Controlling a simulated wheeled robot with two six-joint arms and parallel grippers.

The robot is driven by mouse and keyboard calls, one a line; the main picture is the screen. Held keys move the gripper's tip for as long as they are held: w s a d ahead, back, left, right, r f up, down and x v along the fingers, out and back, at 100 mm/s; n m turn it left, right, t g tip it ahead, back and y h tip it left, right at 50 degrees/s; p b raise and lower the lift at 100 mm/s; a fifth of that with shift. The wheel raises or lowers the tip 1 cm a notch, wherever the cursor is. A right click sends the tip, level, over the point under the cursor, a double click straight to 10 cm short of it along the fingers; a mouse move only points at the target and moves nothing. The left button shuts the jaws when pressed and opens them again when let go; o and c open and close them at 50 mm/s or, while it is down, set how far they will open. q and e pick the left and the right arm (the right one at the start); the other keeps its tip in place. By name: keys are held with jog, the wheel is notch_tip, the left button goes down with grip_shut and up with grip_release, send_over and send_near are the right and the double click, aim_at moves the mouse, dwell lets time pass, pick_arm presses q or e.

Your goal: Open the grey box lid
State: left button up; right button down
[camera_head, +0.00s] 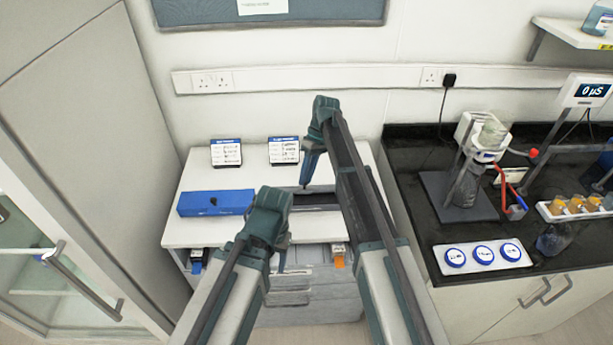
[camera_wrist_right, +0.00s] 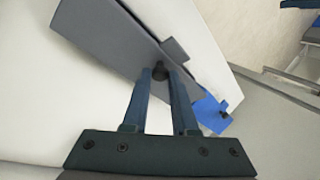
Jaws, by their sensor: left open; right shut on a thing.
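The grey box (camera_head: 318,208) stands on the white cabinet top, right of a blue box, and my right arm partly covers it. In the right wrist view, the grey lid (camera_wrist_right: 115,42) shows as a flat grey panel with a small dark knob (camera_wrist_right: 158,73). My right gripper (camera_head: 305,184) is at the grey box; in the wrist view its fingers (camera_wrist_right: 162,78) are shut on the knob. I cannot tell how far the lid is raised. My left gripper (camera_head: 277,266) is open, lower, in front of the cabinet, apart from the box.
The blue box (camera_head: 215,203) with a dark knob stands left of the grey box. Two label cards (camera_head: 226,153) stand behind. Blue and orange tags (camera_head: 338,254) are at the cabinet front. A black worktop (camera_head: 425,170) with lab equipment lies at right; a tall cabinet stands at left.

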jog(key=c, duration=0.7)
grip_release()
jog(key=shift+r, duration=0.1)
jog(key=p+v, duration=1.2)
jog(key=v, duration=0.1)
jog(key=shift+w+d+r, duration=0.15)
jog(key=shift+r, duration=0.15)
